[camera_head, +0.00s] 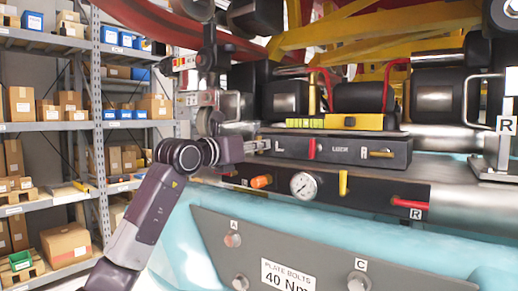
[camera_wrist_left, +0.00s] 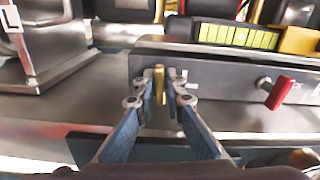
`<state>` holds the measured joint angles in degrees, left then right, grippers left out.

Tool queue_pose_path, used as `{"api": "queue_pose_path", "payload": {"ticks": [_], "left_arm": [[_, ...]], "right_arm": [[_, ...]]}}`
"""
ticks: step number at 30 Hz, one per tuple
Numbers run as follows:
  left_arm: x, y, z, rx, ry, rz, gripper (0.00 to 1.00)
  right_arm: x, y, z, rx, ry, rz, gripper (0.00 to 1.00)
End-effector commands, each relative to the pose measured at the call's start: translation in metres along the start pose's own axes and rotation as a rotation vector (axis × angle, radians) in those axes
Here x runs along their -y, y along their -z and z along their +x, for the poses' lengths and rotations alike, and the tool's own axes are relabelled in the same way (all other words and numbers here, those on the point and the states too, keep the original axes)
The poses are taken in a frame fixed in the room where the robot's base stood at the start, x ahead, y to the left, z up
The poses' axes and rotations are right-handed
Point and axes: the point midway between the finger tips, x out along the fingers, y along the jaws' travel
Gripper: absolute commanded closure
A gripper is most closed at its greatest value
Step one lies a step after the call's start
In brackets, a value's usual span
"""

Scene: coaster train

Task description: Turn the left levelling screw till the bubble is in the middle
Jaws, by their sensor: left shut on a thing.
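The left levelling screw's brass handle (camera_wrist_left: 160,84) stands upright on the dark block (camera_head: 340,154), by the letter L. My left gripper (camera_head: 258,146) comes in from the left and hides this handle in the head view. In the left wrist view its two fingertips (camera_wrist_left: 160,86) are shut on the brass handle, one on each side. A yellow spirit level (camera_head: 375,122) with a green vial (camera_head: 309,123) lies on top of the block; the vial also shows in the left wrist view (camera_wrist_left: 240,36). I cannot make out the bubble. My right gripper is not in view.
A red lock lever (camera_head: 312,148) and the right brass handle (camera_head: 381,153) sit along the block. Below are an orange knob (camera_head: 261,182), a gauge (camera_head: 304,185), a yellow lever (camera_head: 343,184) and a red handle (camera_head: 410,204). Shelves with boxes (camera_head: 70,110) stand at left.

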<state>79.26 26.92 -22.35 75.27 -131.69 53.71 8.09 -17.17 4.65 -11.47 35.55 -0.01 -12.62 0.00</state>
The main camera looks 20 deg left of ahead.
Motion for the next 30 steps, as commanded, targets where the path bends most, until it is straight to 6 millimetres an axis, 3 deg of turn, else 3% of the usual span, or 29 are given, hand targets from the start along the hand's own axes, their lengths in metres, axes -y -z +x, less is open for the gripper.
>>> {"api": "queue_pose_path", "payload": {"ticks": [19,20,21,30], "left_arm": [[0.0000,-0.0015,-0.0002,0.003,0.000,-0.048,1.00],[0.0000,-0.0015,-0.0002,0.003,0.000,-0.048,0.87],[0.0000,-0.0015,-0.0003,0.003,0.000,-0.048,0.84],[-0.0003,-0.0008,-0.0014,0.002,0.000,-0.047,0.84]], "right_arm": [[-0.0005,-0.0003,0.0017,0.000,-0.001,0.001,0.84],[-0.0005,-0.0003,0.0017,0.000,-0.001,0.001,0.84],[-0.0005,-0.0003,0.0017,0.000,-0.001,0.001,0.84],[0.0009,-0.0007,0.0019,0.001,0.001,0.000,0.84]]}}
